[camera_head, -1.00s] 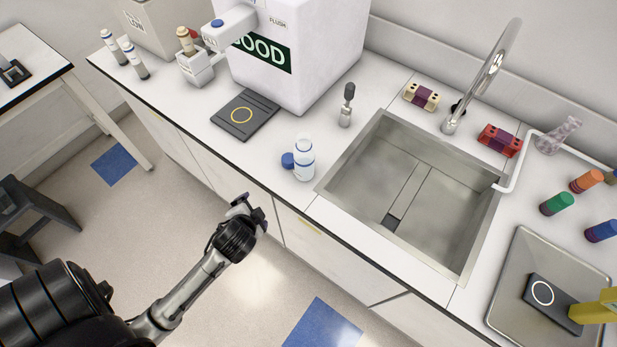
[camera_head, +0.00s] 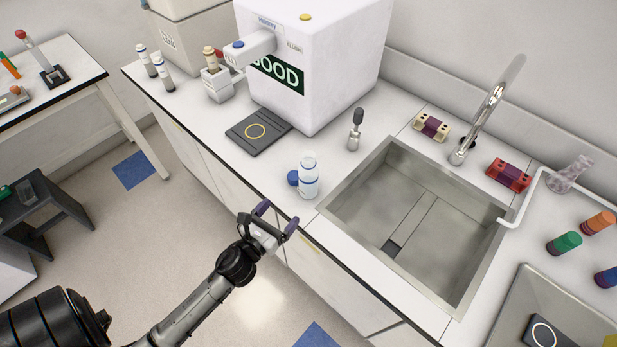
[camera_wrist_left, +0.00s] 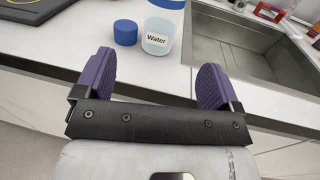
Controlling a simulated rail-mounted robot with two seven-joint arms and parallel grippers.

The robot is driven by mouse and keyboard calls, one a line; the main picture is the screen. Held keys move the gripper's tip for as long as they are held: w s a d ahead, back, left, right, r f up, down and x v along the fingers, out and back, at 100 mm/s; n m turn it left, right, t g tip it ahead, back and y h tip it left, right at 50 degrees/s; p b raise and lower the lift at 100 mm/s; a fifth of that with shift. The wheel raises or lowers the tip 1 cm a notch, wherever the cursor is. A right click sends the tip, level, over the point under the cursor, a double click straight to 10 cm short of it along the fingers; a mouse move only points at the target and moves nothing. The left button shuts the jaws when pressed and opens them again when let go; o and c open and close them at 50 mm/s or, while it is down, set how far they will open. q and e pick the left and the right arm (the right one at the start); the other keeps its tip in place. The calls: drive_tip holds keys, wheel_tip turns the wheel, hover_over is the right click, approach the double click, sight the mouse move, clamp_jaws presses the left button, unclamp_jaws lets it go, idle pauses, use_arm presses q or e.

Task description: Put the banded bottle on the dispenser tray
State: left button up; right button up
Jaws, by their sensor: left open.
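The banded bottle (camera_head: 309,180) is white with blue bands and stands upright on the counter, left of the sink. A blue cap (camera_head: 293,178) lies beside it. In the left wrist view the bottle (camera_wrist_left: 157,38) shows a "Water" label, its top cut off by the frame, with the cap (camera_wrist_left: 125,32) to its left. The dispenser tray (camera_head: 272,122) is a dark slab with a yellow ring, below the white dispenser; nothing stands on it. My left gripper (camera_head: 277,217) is open and empty, in front of the counter edge, its purple fingers pointing toward the bottle without touching it. My right gripper is not in view.
The white dispenser (camera_head: 318,65) stands behind the tray. The sink (camera_head: 415,215) opens right of the bottle. A dark-handled tool (camera_head: 356,130) stands behind the bottle. Vials and a rack (camera_head: 217,88) stand at the left. The counter between bottle and tray is clear.

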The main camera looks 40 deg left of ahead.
sight(303, 187)
use_arm(q)
drive_tip(key=w, duration=0.5)
drive_tip(key=w+a, duration=0.1)
drive_tip(key=w, duration=0.2)
drive_tip(key=shift+w+a, duration=0.1)
drive_tip(key=shift+w, duration=0.05)
drive_tip(key=shift+w+a, duration=0.1)
drive_tip(key=shift+w, duration=2.5)
drive_tip(key=shift+c, duration=0.3)
drive_tip(key=c, duration=1.1)
drive_tip(key=shift+r, duration=0.1)
